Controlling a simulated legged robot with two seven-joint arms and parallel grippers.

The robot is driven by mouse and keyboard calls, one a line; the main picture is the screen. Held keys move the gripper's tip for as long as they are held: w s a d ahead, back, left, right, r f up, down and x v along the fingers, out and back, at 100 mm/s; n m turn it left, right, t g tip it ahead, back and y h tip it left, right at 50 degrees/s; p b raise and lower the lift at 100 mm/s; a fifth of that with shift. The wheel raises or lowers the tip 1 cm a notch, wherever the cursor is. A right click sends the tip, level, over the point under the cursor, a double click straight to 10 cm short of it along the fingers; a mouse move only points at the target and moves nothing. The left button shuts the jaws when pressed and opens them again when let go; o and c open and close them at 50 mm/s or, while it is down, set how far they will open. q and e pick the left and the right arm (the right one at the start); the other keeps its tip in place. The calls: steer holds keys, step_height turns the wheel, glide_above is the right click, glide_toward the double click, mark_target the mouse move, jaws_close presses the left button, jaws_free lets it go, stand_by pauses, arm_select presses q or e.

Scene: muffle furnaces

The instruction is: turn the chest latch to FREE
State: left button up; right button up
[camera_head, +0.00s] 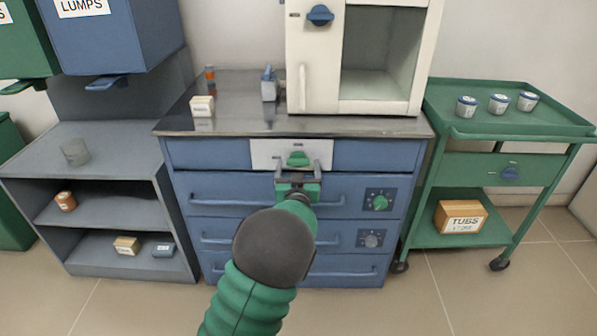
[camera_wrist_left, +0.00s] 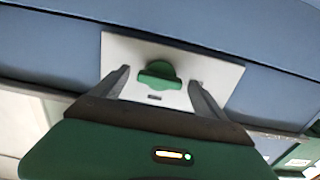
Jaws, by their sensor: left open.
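The chest latch (camera_head: 298,159) is a green knob on a white plate (camera_head: 262,153) on the top drawer front of the blue chest (camera_head: 215,155). In the left wrist view the latch (camera_wrist_left: 159,75) shows as a round disc with a wide bar lying about level, and a small dark slot mark sits below it. My left gripper (camera_head: 303,168) is open, with one finger on each side of the latch. In the left wrist view the gripper's fingers (camera_wrist_left: 158,86) stand apart around the knob. I cannot tell whether they touch it. The plate's lettering is too small to read.
A white furnace cabinet (camera_head: 315,60) stands on the chest's steel top, with a small box (camera_head: 202,106) at the left. Drawer handles (camera_head: 225,202) stick out below the latch. A green trolley (camera_head: 525,135) stands right and a grey shelf unit (camera_head: 100,150) left.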

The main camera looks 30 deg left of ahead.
arm_select(q)
steer(key=shift+w+a, duration=0.2)
steer(key=shift+w, duration=0.1)
steer(key=shift+c, duration=0.2)
